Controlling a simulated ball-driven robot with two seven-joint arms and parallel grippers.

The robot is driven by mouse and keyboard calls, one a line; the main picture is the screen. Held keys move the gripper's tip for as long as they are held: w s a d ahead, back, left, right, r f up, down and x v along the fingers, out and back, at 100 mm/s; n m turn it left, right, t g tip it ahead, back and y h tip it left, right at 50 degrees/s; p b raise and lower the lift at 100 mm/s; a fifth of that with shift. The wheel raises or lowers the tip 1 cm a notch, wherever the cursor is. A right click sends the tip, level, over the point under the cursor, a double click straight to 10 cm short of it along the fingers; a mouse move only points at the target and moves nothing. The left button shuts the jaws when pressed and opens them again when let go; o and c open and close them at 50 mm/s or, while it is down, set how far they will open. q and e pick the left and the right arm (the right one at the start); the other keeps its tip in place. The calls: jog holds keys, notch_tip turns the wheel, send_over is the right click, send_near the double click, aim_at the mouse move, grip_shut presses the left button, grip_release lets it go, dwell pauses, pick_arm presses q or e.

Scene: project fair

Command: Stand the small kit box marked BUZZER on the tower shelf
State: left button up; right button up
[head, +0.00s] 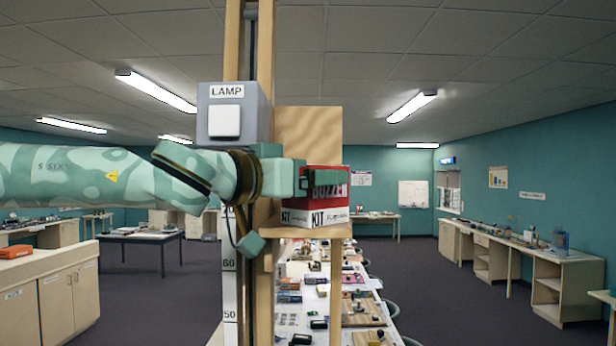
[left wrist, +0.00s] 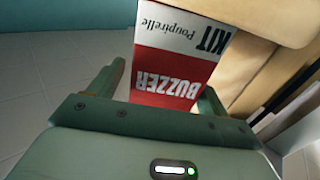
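The small red and white kit box marked BUZZER (head: 330,188) sits upright at the tower shelf (head: 345,231), its base appearing to touch the board. In the left wrist view the same box (left wrist: 172,72) shows upside down, with its red BUZZER band and white KIT band. My left gripper (head: 303,180) reaches in from the left at the box's left side. Its two fingers (left wrist: 164,82) stand apart, with a gap between the left finger and the box. The box's far side is hidden. My right gripper is not in view.
The tower's wooden posts (head: 233,45) stand close to my arm, with a grey LAMP box (head: 233,115) above it. A plain wooden panel (head: 309,130) rises behind the kit box. A long cluttered bench (head: 345,290) lies below, beyond the shelf. Floor is open at the right.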

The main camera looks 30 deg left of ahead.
pick_arm(q)
jog(key=shift+w, duration=0.3)
jog(key=shift+w+d+f, duration=0.15)
jog(key=shift+w, duration=0.2)
jog(key=shift+v, duration=1.1)
jog(key=v, duration=1)
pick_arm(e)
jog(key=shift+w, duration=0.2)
pick_arm(q)
jog(key=shift+w, duration=0.1)
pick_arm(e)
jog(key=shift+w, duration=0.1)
